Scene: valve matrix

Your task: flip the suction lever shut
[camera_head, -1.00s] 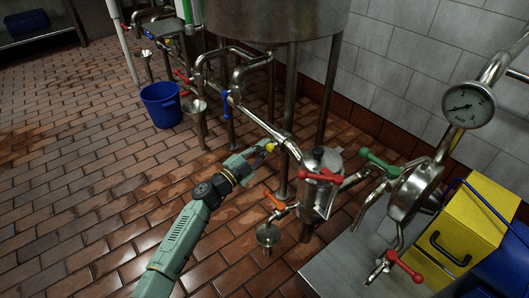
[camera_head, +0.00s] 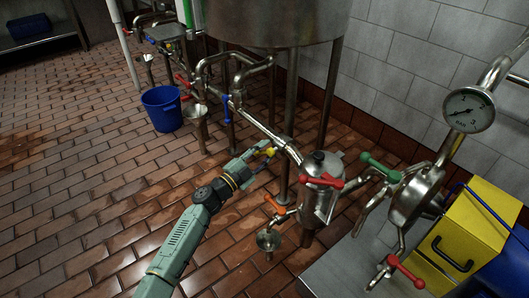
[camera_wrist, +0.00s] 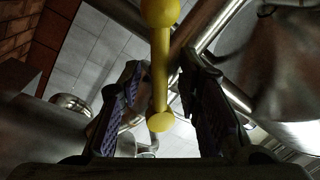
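A yellow lever (camera_wrist: 160,75) with a round knob shows in the wrist view, running down between the two fingers of my gripper (camera_wrist: 160,112). Gaps show on both sides of the lever, so the fingers are open and apart from it. In the head view, my gripper (camera_head: 255,158) is at the pipe left of the steel pump body, with the yellow lever (camera_head: 269,151) at its tip. The fingers partly hide the lever's mount there. No label shows which lever is the suction one.
A red lever (camera_head: 323,181) and a green lever (camera_head: 379,167) are to the right. An orange lever (camera_head: 275,205) sits below my gripper. A steel tank (camera_head: 278,18) stands above and behind on legs. A blue bucket (camera_head: 162,108) is on the floor, which is clear at left.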

